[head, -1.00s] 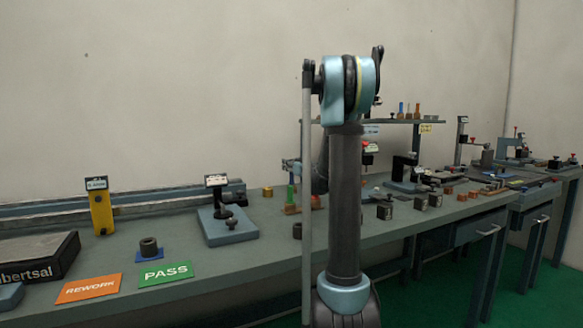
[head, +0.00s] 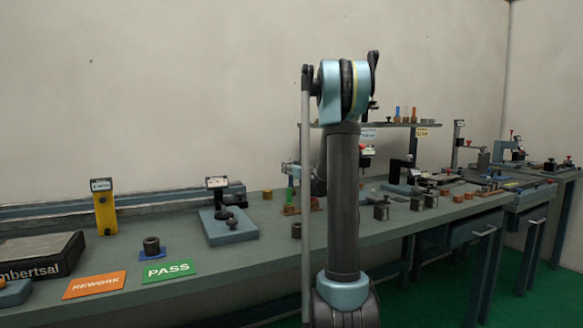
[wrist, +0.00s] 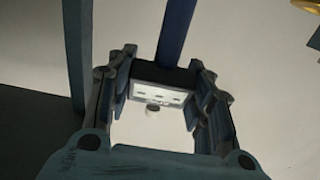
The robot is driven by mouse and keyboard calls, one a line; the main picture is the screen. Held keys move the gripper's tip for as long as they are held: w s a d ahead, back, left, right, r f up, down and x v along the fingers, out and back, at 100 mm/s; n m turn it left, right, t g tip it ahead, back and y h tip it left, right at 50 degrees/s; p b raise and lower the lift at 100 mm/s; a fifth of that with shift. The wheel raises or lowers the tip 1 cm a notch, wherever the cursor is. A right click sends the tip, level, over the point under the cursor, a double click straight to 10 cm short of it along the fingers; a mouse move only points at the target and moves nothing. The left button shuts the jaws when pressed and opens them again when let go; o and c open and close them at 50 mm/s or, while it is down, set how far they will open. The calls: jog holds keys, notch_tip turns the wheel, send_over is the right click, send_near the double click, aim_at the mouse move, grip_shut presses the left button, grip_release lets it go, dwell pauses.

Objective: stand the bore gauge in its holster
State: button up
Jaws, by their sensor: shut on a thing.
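In the wrist view my gripper (wrist: 160,78) is shut on a dark block with a pale marked face, which I take to be the bore gauge (wrist: 160,97). A blue bar above the block runs to the top edge; I cannot tell whether it belongs to it. In the head view my upright arm hides the gripper and the gauge. A yellow upright stand (head: 105,213) with a small label on top is at the left of the bench; it may be the holster, but its label is too small to read.
The bench (head: 215,262) carries a PASS card (head: 168,271), a REWORK card (head: 95,285), a dark ring (head: 151,246) on a blue pad and a blue-based gauge stand (head: 228,230). Several small blocks and fixtures crowd the right. Bare bench lies in front of the gauge stand.

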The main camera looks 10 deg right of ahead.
jog(key=shift+w+f, duration=0.1)
jog(key=shift+w, duration=0.6)
jog(key=c, duration=0.4)
jog(key=shift+o, duration=0.2)
jog(key=shift+s+r, duration=0.3)
jog(key=shift+r, duration=0.6)
jog(key=shift+f, duration=0.55)
dwell(0.6)
jog(key=shift+s+f, duration=0.15)
jog(key=shift+f, duration=0.15)
jog(key=shift+s, duration=0.45)
jog(key=shift+s, duration=0.1)
